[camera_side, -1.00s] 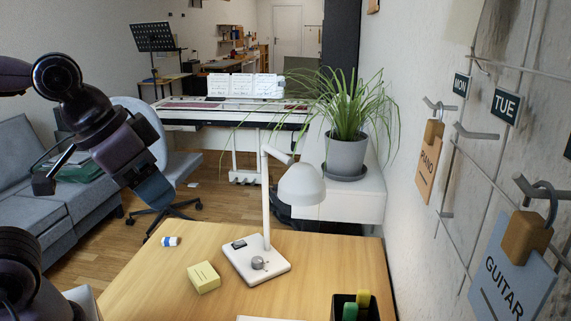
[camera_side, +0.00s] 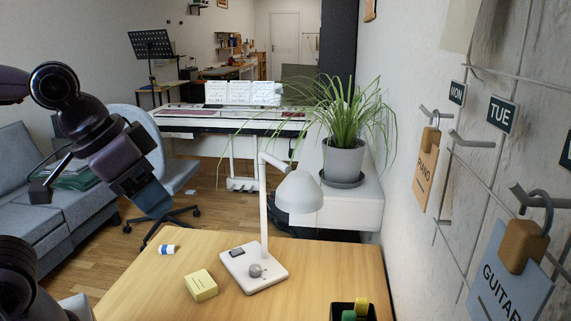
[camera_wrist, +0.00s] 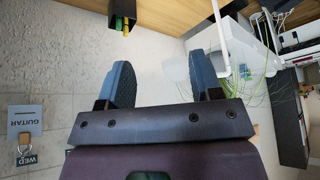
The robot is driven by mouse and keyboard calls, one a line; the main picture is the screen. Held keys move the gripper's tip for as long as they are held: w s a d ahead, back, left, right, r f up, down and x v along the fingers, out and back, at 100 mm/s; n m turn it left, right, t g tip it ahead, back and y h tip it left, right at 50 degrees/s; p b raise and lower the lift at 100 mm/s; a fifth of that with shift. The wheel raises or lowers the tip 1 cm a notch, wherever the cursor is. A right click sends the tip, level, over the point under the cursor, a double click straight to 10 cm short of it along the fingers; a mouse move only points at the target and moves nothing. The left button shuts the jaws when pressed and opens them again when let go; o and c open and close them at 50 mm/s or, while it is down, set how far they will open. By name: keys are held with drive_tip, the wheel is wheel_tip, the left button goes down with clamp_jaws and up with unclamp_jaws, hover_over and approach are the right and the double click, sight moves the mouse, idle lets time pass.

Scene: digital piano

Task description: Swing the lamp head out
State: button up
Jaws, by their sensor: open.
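The white desk lamp stands on the wooden table in the side view. Its base (camera_side: 254,270) has a grey knob, its post rises upright, and its short arm carries the dome-shaped lamp head (camera_side: 299,192) to the right, facing down. My gripper (camera_side: 152,200) is at the left, in the air, well apart from the lamp. In the wrist view my gripper (camera_wrist: 162,84) has its two blue fingers spread with nothing between them. A white upright piece beyond the right finger may be part of the lamp; I cannot tell.
On the table (camera_side: 330,262) are a yellow block (camera_side: 201,285), a small white-and-blue item (camera_side: 167,249) and a black pen cup (camera_side: 348,312). A potted plant (camera_side: 344,158) stands behind the lamp. Wall hooks with tags (camera_side: 513,262) line the right. The air between gripper and lamp is clear.

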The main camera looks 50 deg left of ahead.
drive_tip(key=shift+c, duration=1.3)
drive_tip(key=shift+w+a+f, duration=0.1)
drive_tip(key=shift+f, duration=0.15)
drive_tip(key=n+g, duration=0.3)
drive_tip(key=n, duration=1)
approach(276, 159)
drive_tip(key=s, duration=0.1)
wheel_tip(276, 159, up, 4)
drive_tip(key=n, duration=0.3)
drive_tip(key=shift+n, duration=0.6)
drive_tip(key=x, duration=1.3)
drive_tip(key=shift+f, duration=0.15)
drive_tip(key=shift+c, duration=0.3)
clamp_jaws()
